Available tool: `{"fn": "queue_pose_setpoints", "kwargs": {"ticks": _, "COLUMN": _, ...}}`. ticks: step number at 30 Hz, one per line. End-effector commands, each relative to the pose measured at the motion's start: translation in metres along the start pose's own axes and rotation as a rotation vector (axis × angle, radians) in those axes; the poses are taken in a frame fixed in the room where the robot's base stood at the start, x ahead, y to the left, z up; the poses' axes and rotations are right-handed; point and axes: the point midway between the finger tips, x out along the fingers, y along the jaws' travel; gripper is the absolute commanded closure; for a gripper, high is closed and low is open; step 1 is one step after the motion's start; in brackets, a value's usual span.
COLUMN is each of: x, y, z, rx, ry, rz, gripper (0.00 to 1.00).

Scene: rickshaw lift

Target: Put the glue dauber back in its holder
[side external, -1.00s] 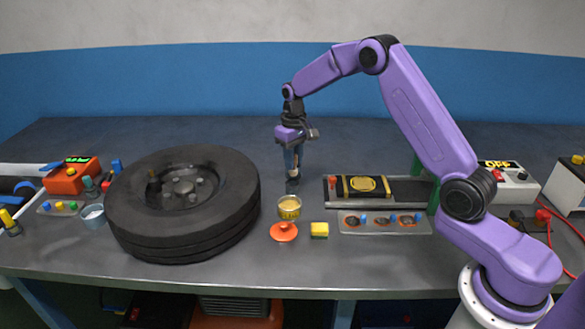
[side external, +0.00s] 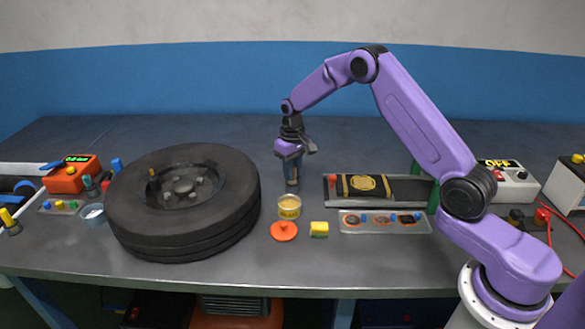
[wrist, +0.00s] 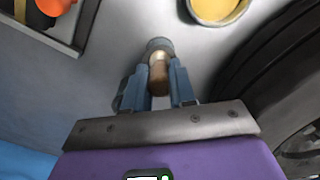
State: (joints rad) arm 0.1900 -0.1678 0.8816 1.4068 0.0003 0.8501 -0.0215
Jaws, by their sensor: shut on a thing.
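The glue dauber shows in the wrist view as a short brown handle (wrist: 159,80) with a brass-coloured collar, between the two blue-grey fingers of my gripper (wrist: 156,72). My gripper is shut on it. Just beyond the collar is a round grey-blue piece (wrist: 159,45), which looks like the holder; the dauber's end lines up with it, but I cannot tell how far in it is. In the side view my gripper (side external: 291,176) points down close above the bench, and its fingers hide the dauber. A small dark base (side external: 292,188) shows under the fingertips.
A glue tin (side external: 289,207), an orange lid (side external: 284,231) and a yellow sponge (side external: 319,229) sit in front of my gripper. The bench behind is clear.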

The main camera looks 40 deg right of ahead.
Motion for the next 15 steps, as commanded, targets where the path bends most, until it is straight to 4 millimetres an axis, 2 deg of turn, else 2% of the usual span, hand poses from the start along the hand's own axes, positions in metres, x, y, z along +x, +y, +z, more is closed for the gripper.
{"fn": "queue_pose_setpoints", "kwargs": {"ticks": 5, "x": 0.0020, "y": 0.0000, "z": -0.0001, "rx": 0.000, "ry": 0.001, "rz": 0.000, "gripper": 1.00}}
{"fn": "queue_pose_setpoints", "kwargs": {"ticks": 6, "x": 0.0020, "y": 0.0000, "z": 0.0000, "rx": 0.000, "ry": 0.000, "rz": 0.000, "gripper": 0.62}}
{"fn": "queue_pose_setpoints", "kwargs": {"ticks": 7, "x": 0.0020, "y": 0.0000, "z": 0.0000, "rx": 0.000, "ry": 0.000, "rz": 0.000, "gripper": 0.52}}
{"fn": "queue_pose_setpoints", "kwargs": {"ticks": 8, "x": 0.0020, "y": 0.0000, "z": 0.0000, "rx": 0.000, "ry": 0.000, "rz": 0.000, "gripper": 0.49}}
{"fn": "queue_pose_setpoints", "kwargs": {"ticks": 15, "x": 0.0018, "y": -0.0001, "z": 0.0000, "rx": 0.000, "ry": 0.000, "rz": 0.000, "gripper": 0.49}}
